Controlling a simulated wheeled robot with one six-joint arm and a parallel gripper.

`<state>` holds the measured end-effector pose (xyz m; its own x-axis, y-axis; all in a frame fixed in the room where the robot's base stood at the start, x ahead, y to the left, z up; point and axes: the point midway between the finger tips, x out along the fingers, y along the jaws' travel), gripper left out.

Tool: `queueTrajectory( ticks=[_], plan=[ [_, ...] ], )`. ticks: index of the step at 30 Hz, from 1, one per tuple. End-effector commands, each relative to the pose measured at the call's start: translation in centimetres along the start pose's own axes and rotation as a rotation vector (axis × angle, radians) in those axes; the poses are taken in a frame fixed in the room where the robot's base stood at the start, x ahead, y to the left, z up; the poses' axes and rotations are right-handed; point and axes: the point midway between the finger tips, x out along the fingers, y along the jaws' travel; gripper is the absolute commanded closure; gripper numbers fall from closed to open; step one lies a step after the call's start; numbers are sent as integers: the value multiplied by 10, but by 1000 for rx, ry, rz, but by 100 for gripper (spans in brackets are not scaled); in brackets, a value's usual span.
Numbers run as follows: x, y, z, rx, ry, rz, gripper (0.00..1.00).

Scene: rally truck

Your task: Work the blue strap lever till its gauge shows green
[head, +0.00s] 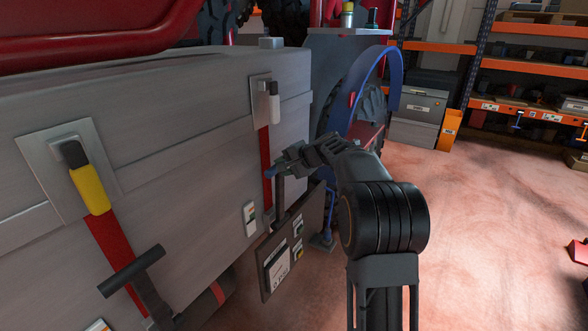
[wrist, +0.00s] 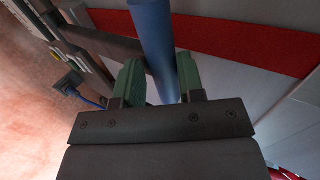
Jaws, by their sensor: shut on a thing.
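The blue strap lever (wrist: 155,35) shows as a thick blue bar in the wrist view. My gripper (wrist: 158,82) is shut on it, with a green finger pad on each side. In the head view my gripper (head: 278,167) is at the far red strap (head: 266,165), and a small blue piece of the lever (head: 270,175) shows at its tips. The rest of the lever is hidden by my gripper. A small gauge plate (head: 250,218) with coloured bands is on the grey crate left of this strap. Its reading is too small to tell.
A yellow-handled buckle (head: 90,190) with its own red strap and dark T-bar (head: 132,271) is nearer on the crate (head: 200,110). A dark board (head: 280,265) with cards hangs below my gripper. Open floor (head: 470,230) lies right, with shelves (head: 530,65) behind.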

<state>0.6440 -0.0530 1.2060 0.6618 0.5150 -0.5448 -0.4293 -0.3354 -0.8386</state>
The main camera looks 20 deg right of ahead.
Motion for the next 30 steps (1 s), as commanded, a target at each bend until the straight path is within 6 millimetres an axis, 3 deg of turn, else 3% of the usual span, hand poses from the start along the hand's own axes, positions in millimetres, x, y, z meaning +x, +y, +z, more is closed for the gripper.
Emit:
queueTrajectory(
  ticks=[18, 19, 25, 30],
  plan=[
    [9, -8, 2, 0, -2, -5, 100],
    [9, -8, 2, -1, -2, -5, 64],
    [10, -7, 2, 1, -4, -2, 45],
    [10, -5, 1, 1, -4, 0, 45]
  ],
)
